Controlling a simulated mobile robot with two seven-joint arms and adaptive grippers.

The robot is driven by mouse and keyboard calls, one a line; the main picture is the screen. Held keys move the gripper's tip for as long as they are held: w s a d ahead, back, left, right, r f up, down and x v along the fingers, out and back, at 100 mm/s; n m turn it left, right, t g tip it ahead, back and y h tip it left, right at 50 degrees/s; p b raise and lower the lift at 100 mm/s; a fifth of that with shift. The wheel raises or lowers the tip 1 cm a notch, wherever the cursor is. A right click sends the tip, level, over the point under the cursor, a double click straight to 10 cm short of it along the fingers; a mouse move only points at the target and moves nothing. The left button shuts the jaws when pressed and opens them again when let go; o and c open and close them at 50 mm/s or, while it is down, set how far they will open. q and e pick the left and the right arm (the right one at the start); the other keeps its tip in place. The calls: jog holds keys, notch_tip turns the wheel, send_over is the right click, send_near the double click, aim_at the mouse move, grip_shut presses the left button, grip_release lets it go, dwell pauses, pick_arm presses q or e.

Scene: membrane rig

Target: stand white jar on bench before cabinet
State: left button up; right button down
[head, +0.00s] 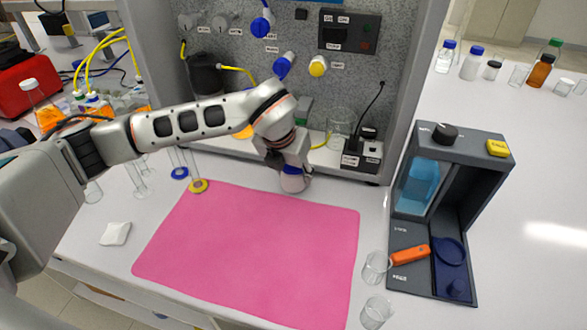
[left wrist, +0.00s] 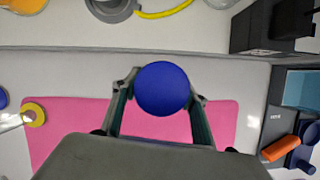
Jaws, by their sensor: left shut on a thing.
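My left gripper (head: 290,170) points down in front of the cabinet (head: 375,178), near the back edge of the pink mat. It is shut on the white jar (head: 292,184), which has a blue lid. In the left wrist view the round blue lid (left wrist: 162,88) sits between the two fingers (left wrist: 160,105). The jar looks upright in the head view, and the gripper hides its upper part. I cannot tell for sure whether its base touches the bench (head: 335,195). My right gripper is not in view.
The pink mat (head: 250,250) is clear. Glass tubes with blue and yellow bases (head: 198,186) stand to its left, a white weighing dish (head: 115,233) lies front left. Two beakers (head: 375,267) and a dark grey device (head: 460,165) stand to the right.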

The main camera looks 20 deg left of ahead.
pick_arm(q)
jog(key=shift+f+b, duration=0.5)
jog(key=shift+f, duration=0.1)
dwell(0.5)
jog(key=o, duration=1.2)
jog(key=v, duration=1.2)
